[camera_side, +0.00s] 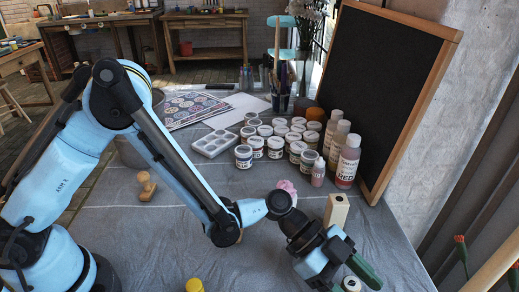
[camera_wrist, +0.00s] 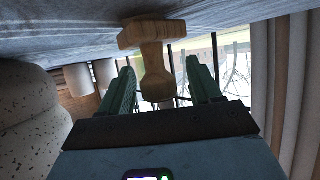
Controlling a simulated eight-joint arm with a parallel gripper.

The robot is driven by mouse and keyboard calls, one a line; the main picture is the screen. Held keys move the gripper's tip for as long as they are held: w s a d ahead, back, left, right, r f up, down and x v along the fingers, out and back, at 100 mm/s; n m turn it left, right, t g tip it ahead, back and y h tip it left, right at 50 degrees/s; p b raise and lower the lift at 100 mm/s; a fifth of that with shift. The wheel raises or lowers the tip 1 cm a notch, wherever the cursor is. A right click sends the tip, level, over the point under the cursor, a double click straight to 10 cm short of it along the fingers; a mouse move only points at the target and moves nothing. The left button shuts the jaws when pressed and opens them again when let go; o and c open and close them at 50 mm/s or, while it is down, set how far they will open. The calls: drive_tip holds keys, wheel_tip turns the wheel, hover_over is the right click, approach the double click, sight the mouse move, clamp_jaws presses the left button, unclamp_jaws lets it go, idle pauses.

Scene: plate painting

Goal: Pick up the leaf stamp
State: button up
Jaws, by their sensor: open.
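In the wrist view, a pale wooden stamp (camera_wrist: 150,34) with a block base and a narrowing, rounded handle shows between the two green fingers of my gripper (camera_wrist: 160,62). The view is tipped over, with the cloth at the top and the stamp's base against it. The fingers are apart, one on each side, with gaps to the handle. Its printing face is hidden, so I cannot tell whether it is the leaf stamp. In the side view my gripper (camera_side: 350,276) is low at the lower right, open. Another wooden stamp (camera_side: 147,187) stands at the left of the table.
A wooden block (camera_side: 336,211) with a dark spot on top stands just behind my gripper. Several paint jars (camera_side: 275,145), a white palette (camera_side: 214,144) and bottles (camera_side: 347,161) stand farther back. A framed blackboard (camera_side: 385,85) is at the right. The grey cloth (camera_side: 130,230) is mostly clear at left.

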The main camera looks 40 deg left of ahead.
drive_tip(key=shift+d, duration=0.1)
drive_tip(key=c, duration=1)
drive_tip(key=shift+c, duration=0.2)
